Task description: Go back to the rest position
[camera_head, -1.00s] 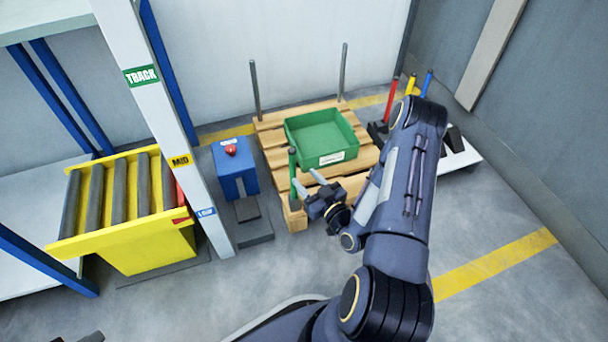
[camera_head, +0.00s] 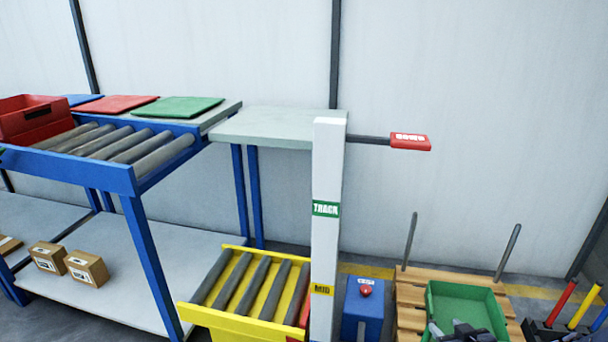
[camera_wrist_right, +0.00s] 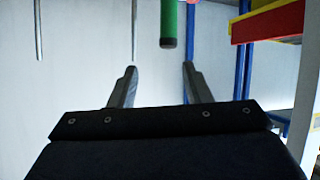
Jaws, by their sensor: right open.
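My right gripper (camera_head: 462,330) shows only in part at the bottom edge of the head view, in front of the green bin (camera_head: 470,300) on the pallet. In the right wrist view its two fingers (camera_wrist_right: 158,85) stand wide apart with nothing between them. A green post with a dark end (camera_wrist_right: 168,22) hangs into the top of that view, beyond the fingertips and apart from them. Most of my right arm is out of the head view. My left gripper is in neither view.
A white column (camera_head: 327,230) carries a red-ended lever (camera_head: 410,142). A yellow roller stand (camera_head: 235,320) and a blue box with a red button (camera_head: 363,310) flank it. A blue roller table with a red crate (camera_head: 35,118) stands left. Coloured handles (camera_head: 582,305) stand at lower right.

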